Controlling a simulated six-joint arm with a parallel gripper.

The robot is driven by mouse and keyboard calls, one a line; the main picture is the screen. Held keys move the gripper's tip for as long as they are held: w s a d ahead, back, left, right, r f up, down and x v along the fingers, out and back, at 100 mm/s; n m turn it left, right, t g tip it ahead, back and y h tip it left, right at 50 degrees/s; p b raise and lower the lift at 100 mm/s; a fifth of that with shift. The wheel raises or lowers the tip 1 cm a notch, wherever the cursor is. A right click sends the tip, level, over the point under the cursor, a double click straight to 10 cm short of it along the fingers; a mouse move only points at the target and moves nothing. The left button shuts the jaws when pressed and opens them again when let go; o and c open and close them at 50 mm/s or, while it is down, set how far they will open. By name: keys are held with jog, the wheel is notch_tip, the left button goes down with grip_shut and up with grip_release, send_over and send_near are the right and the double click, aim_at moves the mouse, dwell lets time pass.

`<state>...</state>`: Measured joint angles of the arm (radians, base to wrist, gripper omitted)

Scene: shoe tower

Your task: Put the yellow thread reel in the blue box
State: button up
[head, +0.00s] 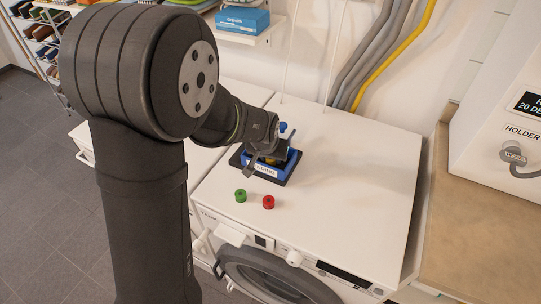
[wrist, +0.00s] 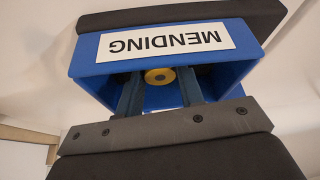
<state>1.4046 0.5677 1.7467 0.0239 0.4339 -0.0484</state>
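The blue box (wrist: 85,62) has a white MENDING label and a dark rim or base. In the head view the blue box (head: 285,170) stands on the white washing machine top. The yellow thread reel (wrist: 160,76) lies inside the box, and a bit of yellow shows there in the head view. My gripper (wrist: 161,88) reaches into the box with its two fingers apart, one on each side of the reel. Gaps show between the reel and both fingers. My arm hides part of the box in the head view.
A green reel (head: 240,195) and a red reel (head: 268,202) stand on the machine top in front of the box. The top's right side is clear. A wall with pipes is behind, and a wooden counter (head: 480,215) is at right.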

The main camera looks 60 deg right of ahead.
jog(key=shift+o, duration=1.3)
jog(key=shift+r, duration=0.2)
jog(key=v, duration=1.2)
jog(key=shift+d, duration=0.1)
jog(key=x, duration=1.2)
jog(key=shift+f, duration=0.2)
jog(key=shift+r, duration=0.15)
jog(key=shift+r, duration=0.1)
